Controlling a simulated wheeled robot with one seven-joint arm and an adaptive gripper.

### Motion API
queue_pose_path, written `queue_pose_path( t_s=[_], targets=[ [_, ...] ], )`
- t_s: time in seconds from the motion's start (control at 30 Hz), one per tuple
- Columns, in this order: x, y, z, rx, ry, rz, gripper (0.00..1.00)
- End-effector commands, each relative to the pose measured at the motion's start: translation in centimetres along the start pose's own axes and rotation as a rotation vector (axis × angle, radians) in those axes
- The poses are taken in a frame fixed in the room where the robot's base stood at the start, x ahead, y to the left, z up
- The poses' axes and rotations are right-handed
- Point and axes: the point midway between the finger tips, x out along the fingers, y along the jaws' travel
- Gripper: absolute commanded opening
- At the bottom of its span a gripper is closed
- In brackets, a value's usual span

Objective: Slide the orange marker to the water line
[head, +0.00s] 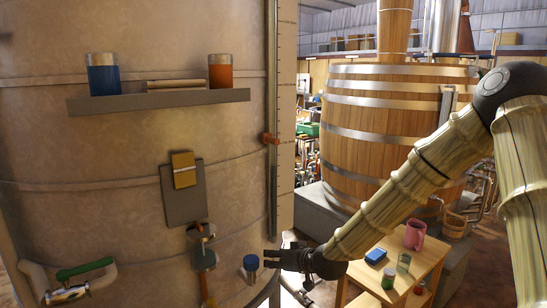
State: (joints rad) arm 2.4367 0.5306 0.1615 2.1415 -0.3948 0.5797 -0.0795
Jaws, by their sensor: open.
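The orange marker (270,138) sits on the upright sight tube (273,60) at the right side of the big tan tank. A pale scale strip (287,100) with tick marks runs beside the tube. The tube looks darker below the marker, but I cannot make out the water line clearly. My gripper (266,259) is open and points left, low in front of the tank, well below the marker and near the tube's lower end. I see nothing held in it.
A blue-topped knob (251,262) is just left of my gripper. A shelf (160,101) holds a blue jar (103,75) and an orange jar (220,72).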

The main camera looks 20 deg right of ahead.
Motion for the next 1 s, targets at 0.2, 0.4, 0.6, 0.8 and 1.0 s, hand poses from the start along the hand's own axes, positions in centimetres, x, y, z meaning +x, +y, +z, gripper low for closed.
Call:
queue_pose_path(
  t_s=[0.2, 0.4, 0.6, 0.8, 1.0],
  targets=[
    [-4.3, -0.5, -15.2, -0.053, 0.232, -0.054, 0.41],
    [-9.3, -0.9, -25.4, -0.100, 0.398, -0.085, 0.41],
    [-12.3, -1.0, -30.1, -0.124, 0.480, -0.097, 0.41],
    [-12.4, -1.2, -31.3, -0.129, 0.493, -0.098, 0.41],
    [-10.8, -1.4, -32.1, -0.130, 0.491, -0.098, 0.41]
  ],
)
